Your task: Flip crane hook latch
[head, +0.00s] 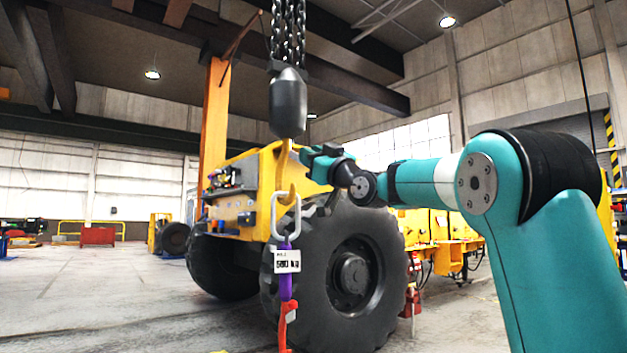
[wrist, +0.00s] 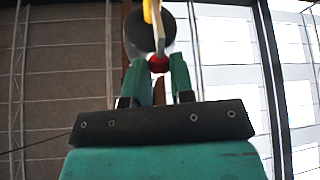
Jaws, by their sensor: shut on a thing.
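The yellow crane hook (head: 291,194) hangs under a dark hook block (head: 288,103) on chains in the head view. Its outline partly merges with the yellow machine behind. My gripper (head: 304,157) reaches in from the right, beside the upper part of the hook. In the wrist view, my gripper (wrist: 158,72) has its two teal fingers closed around a red knob (wrist: 158,63) at the end of a pale strip, which looks like the latch (wrist: 155,38). The hook block (wrist: 148,38) and a bit of yellow hook show behind it. The latch is too small to make out in the head view.
A grey link (head: 274,220) hangs in the hook, with a purple sling (head: 286,285), a white weight tag (head: 287,261) and an orange-red piece below. A yellow machine with large black tyres (head: 352,275) stands close behind. The floor at left is open.

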